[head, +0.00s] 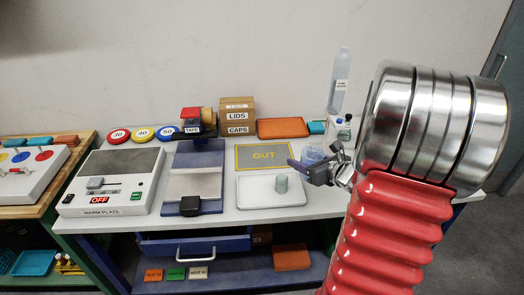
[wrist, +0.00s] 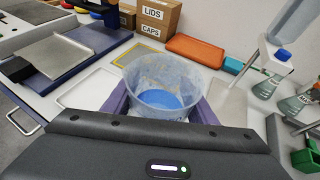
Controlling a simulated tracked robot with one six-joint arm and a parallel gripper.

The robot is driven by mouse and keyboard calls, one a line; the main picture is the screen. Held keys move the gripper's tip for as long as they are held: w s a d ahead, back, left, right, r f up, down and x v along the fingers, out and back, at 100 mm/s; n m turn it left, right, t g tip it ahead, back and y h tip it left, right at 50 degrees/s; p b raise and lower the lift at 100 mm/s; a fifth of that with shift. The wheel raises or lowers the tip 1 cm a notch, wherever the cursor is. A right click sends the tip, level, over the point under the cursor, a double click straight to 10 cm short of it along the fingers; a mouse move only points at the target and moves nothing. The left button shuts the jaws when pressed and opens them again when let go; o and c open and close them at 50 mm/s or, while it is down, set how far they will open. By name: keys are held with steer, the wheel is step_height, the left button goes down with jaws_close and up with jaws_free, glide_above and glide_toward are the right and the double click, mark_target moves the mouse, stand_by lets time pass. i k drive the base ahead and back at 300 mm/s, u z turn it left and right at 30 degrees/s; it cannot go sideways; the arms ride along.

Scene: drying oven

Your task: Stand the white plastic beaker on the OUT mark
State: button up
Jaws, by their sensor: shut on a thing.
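The white plastic beaker (wrist: 160,75) is translucent and upright, with blue showing at its bottom. My gripper (wrist: 160,108) is shut on it, a purple finger on each side. In the head view the beaker (head: 313,155) is partly hidden by my gripper (head: 310,165). The OUT mark (head: 243,163) is a grey rectangle with a yellow border and yellow letters on the bench, left of the beaker and apart from it. Part of its yellow border shows behind the beaker in the wrist view. I cannot tell the beaker's height above the bench.
Behind stand the LIDS and CAPS boxes (head: 238,116) and an orange tray (head: 283,127). Bottles and flasks (wrist: 265,88) stand at right. The OUT mark looks clear.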

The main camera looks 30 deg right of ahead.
mark_target(264, 156)
steer(key=i, duration=0.9)
steer(key=u, duration=0.05)
